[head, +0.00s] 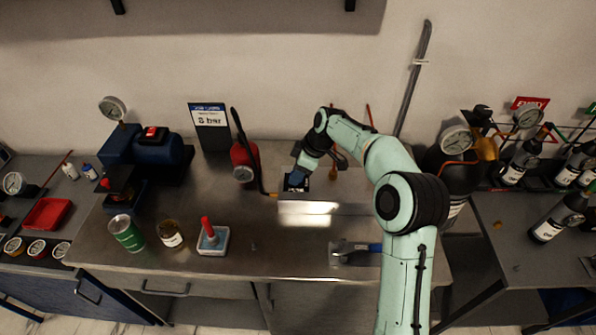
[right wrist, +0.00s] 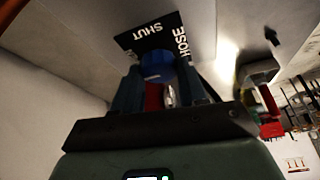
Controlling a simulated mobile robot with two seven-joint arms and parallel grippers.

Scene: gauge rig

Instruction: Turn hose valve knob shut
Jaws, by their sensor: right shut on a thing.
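The hose valve knob (right wrist: 157,66) is blue and sits between the fingers of my right gripper (right wrist: 160,88) in the right wrist view. A black plate (right wrist: 150,35) with the white words HOSE and SHUT lies behind the knob. In the head view my right gripper (head: 296,180) points down at the back middle of the steel bench. There the gripper and wrist hide the knob. My right gripper is shut on the knob. A red part (right wrist: 153,97) shows between the fingers below the knob. My left gripper is not in view.
A red cylinder (head: 244,160) with a black hose stands left of my right gripper. A hammer (head: 355,247) lies near the front, beside my arm. A can (head: 125,232), a jar (head: 169,233) and a red-handled tool stand at front left. A dark gas bottle (head: 452,175) stands right.

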